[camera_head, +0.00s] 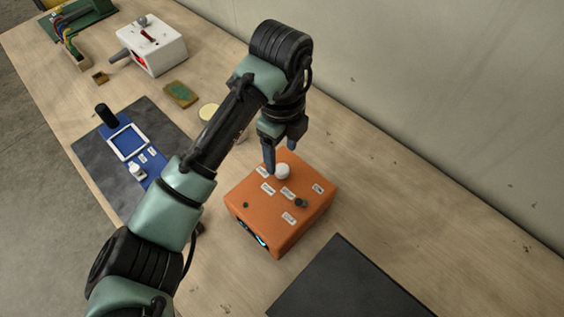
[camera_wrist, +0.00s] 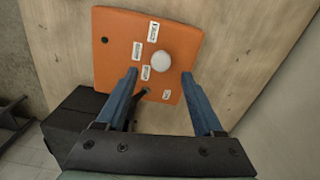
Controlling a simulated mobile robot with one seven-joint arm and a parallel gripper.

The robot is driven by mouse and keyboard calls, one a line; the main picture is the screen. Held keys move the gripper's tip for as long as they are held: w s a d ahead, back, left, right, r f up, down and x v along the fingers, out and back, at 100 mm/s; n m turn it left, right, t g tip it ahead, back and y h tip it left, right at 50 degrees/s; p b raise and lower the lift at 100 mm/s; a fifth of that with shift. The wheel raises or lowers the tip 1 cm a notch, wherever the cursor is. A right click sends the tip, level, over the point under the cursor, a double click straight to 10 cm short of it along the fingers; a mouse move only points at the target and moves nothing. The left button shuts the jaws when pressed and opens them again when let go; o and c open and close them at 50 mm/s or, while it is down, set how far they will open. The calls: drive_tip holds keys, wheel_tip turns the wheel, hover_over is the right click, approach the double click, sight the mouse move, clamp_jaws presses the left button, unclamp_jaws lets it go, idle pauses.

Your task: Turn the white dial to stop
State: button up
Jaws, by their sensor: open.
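The white dial (camera_head: 282,171) is a round knob on top of an orange box (camera_head: 262,222), near the box's back edge. White labels with print too small to read lie around it. In the wrist view the dial (camera_wrist: 160,62) sits beyond the two blue fingertips, roughly midway between their lines. My gripper (camera_head: 280,160) hangs pointing down over the back part of the box, close to the dial. In the wrist view my gripper (camera_wrist: 160,72) is open, with nothing between the fingers. I cannot tell the exact height of the fingertips over the box.
A small black knob (camera_head: 301,203) stands on the box. A dark flat panel (camera_head: 350,285) lies at the front right. A blue device (camera_head: 130,143) on a dark mat (camera_head: 90,160) and a white box (camera_head: 152,50) are left. A wall (camera_head: 440,90) runs behind; the table's right side is clear.

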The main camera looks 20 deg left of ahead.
sight(282, 169)
drive_tip(key=shift+w+f+p, duration=0.1)
drive_tip(key=shift+f+p, duration=0.35)
drive_tip(key=shift+f, duration=2.2)
clamp_jaws()
